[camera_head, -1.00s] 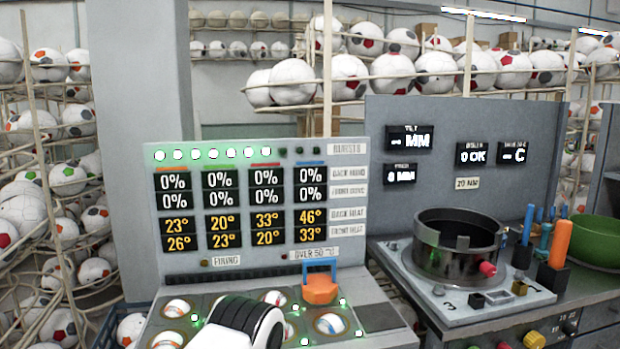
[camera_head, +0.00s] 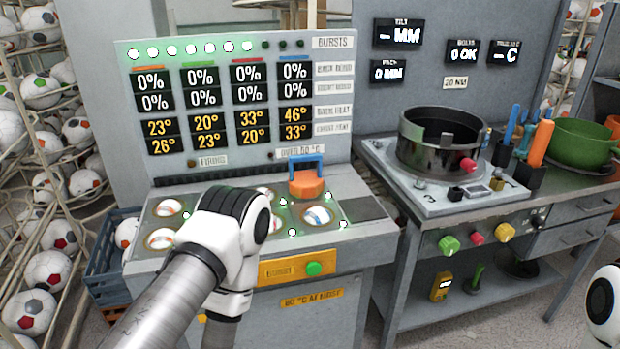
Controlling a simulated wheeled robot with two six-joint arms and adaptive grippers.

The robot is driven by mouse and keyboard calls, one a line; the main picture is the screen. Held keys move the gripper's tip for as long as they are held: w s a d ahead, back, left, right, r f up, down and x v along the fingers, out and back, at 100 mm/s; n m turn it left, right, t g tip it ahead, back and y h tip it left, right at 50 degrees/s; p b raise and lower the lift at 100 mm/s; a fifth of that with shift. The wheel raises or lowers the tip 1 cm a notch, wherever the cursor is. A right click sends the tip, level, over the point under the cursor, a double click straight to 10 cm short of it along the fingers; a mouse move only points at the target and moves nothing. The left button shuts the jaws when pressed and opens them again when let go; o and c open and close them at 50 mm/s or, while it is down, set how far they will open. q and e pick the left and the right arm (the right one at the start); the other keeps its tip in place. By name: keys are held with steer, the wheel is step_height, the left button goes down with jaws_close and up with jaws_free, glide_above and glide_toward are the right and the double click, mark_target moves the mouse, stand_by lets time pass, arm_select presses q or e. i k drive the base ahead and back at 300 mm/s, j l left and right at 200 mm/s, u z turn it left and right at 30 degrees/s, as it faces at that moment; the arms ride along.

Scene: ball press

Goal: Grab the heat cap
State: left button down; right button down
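The likely heat cap is an orange block with a blue loop handle (camera_head: 307,184). It stands upright on the sloped top of the test console (camera_head: 350,185), at the rear, right of the middle. My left arm crosses in front of the console, left of the cap and apart from it in the picture. Its gripper is not visible. My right arm shows only as a white piece at the lower right edge, and its gripper is out of view. Nothing is touching the cap as far as I can see.
Round ball sockets with balls (camera_head: 318,215) surround the cap's front. A green button (camera_head: 314,268) is on the console front. To the right a workbench holds a black ring press (camera_head: 440,140), tools and a green bowl (camera_head: 580,145). A blue crate (camera_head: 112,260) stands left.

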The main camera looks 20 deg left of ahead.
mark_target(304, 185)
steer(key=i+l+u, duration=0.6)
steer(key=i, duration=0.15)
